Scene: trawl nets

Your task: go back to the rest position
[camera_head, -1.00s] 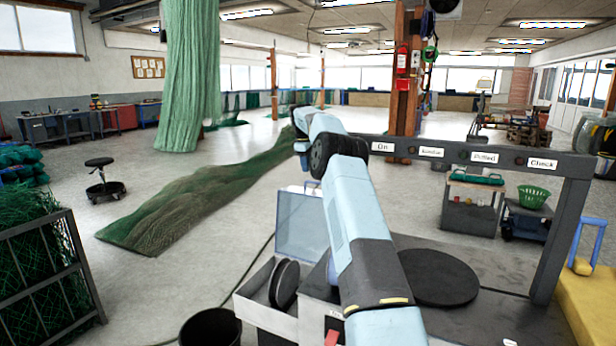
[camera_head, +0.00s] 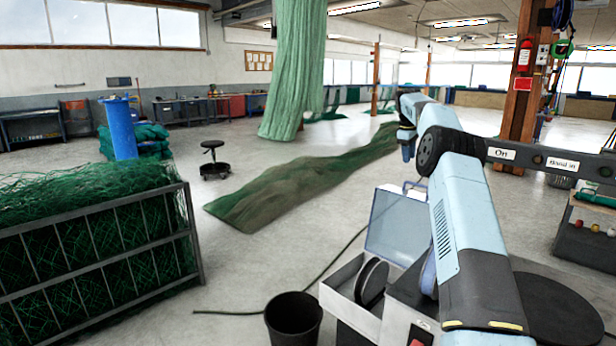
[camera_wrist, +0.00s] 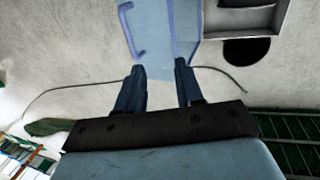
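My light blue arm (camera_head: 465,230) rises from the lower right in the head view and bends at a dark joint, with its far end hanging down.
A black bucket (camera_head: 293,318) stands on the floor beside a grey tray (camera_head: 345,290). A railed crate of green netting (camera_head: 100,245) is at the left. A net pile (camera_head: 290,185) and a stool (camera_head: 213,160) lie beyond. A dark hose crosses the floor, which is otherwise largely clear.

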